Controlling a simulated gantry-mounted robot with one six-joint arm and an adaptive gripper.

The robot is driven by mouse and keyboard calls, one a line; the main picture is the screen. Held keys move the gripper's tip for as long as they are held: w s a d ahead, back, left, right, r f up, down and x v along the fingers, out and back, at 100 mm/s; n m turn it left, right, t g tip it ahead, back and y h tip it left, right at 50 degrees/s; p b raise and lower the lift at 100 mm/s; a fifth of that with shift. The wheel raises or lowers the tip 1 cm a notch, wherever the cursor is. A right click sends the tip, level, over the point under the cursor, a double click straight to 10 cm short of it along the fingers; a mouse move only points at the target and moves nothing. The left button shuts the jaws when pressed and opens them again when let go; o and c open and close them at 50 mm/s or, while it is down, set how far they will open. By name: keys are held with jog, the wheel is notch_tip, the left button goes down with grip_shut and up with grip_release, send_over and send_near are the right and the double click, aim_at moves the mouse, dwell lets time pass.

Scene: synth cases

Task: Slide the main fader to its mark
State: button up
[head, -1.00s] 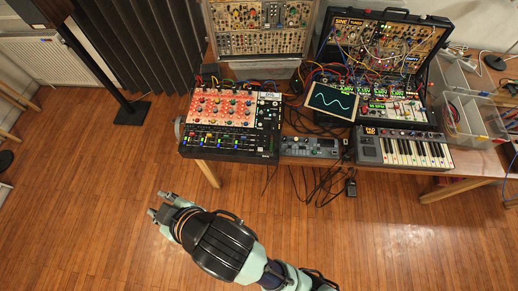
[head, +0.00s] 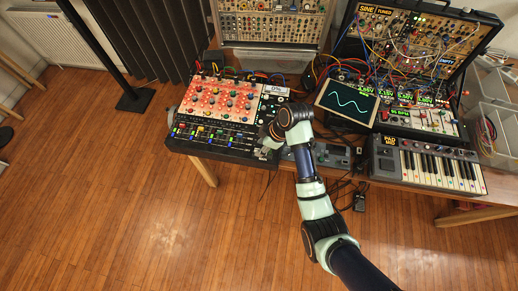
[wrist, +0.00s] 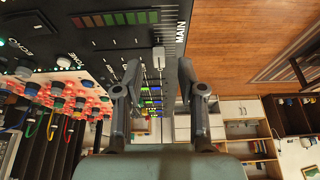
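The mixer (head: 215,150) has a red-dotted knob panel and a row of small faders along its front. In the wrist view, the pale main fader cap (wrist: 158,57) stands on the dark panel, near the word MAIN and a scale of fine white lines (wrist: 174,25). My gripper (wrist: 159,72) is open, with one finger on each side of the cap in the picture and a gap on both sides. I cannot tell whether the fingertips are down at cap height. In the head view my gripper (head: 264,149) is over the mixer's front right corner. No distinct target mark is readable.
A level meter (wrist: 115,18) with red and green segments lies beside the scale. Knobs and patch cables crowd the mixer's other side. A small grey device (head: 330,157), a screen with a wave (head: 347,102) and a keyboard (head: 430,165) stand to the right.

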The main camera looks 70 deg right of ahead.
jog(key=x, duration=0.2)
jog(key=shift+w+f, duration=0.15)
jog(key=shift+f, duration=0.1)
grip_shut()
